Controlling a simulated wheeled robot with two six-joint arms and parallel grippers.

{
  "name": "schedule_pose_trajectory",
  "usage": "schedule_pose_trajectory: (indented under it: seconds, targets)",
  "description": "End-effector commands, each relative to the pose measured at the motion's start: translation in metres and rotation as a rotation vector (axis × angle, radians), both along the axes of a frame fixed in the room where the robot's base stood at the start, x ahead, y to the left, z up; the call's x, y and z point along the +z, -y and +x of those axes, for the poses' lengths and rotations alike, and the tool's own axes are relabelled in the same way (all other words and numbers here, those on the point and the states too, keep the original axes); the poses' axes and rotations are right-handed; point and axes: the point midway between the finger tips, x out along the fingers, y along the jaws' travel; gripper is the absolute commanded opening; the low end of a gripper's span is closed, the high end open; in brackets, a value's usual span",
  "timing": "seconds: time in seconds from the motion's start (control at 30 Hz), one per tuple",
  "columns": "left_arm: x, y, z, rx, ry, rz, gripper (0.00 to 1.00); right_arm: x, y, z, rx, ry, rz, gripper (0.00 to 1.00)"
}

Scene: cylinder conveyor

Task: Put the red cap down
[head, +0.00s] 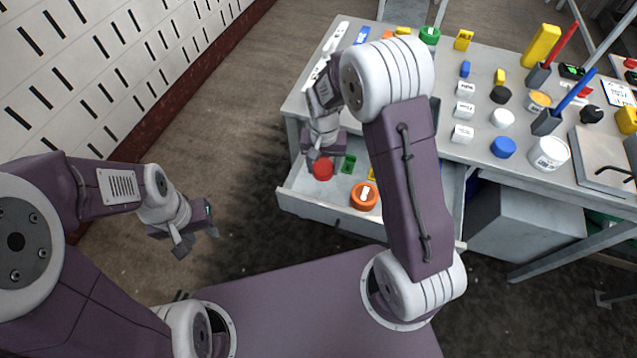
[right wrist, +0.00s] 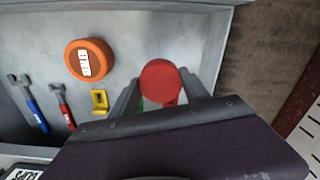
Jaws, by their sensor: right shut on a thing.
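The red cap (head: 322,169) is between the fingers of my right gripper (head: 318,157), over the left part of the open drawer (head: 300,203). In the right wrist view the red cap (right wrist: 160,80) shows its round face, with a gripper finger on each side, so the gripper is shut on it. I cannot tell whether the cap touches the drawer floor. My left gripper (head: 197,238) is open and empty, out over the floor to the left of the drawer.
In the drawer lie an orange roll (head: 364,196), a green block (head: 348,164), a yellow piece (right wrist: 100,101) and blue (right wrist: 38,116) and red-handled (right wrist: 66,117) tools. The tabletop (head: 480,122) above is crowded with caps, blocks and holders. My right arm hides part of the drawer.

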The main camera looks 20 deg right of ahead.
Motion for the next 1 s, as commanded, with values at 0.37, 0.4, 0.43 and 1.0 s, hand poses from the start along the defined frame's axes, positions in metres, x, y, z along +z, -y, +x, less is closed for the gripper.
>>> schedule_pose_trajectory:
  seconds: [0.37,0.4,0.43,1.0]
  targets:
    - [-0.006,0.0,0.0,0.0,0.0,0.0,0.36,-0.022,-0.029,-0.013,-0.002,0.0,0.0,0.16]
    - [-0.008,0.0,0.0,0.0,0.0,0.0,0.36,-0.027,-0.029,-0.013,-0.001,-0.001,-0.001,0.16]
    - [-0.009,0.0,0.0,0.0,0.0,0.0,0.36,-0.031,-0.029,-0.014,-0.001,-0.002,0.0,0.16]
    - [-0.016,0.0,0.0,0.0,0.0,0.0,0.36,-0.062,-0.029,-0.013,-0.001,0.0,0.0,0.7]
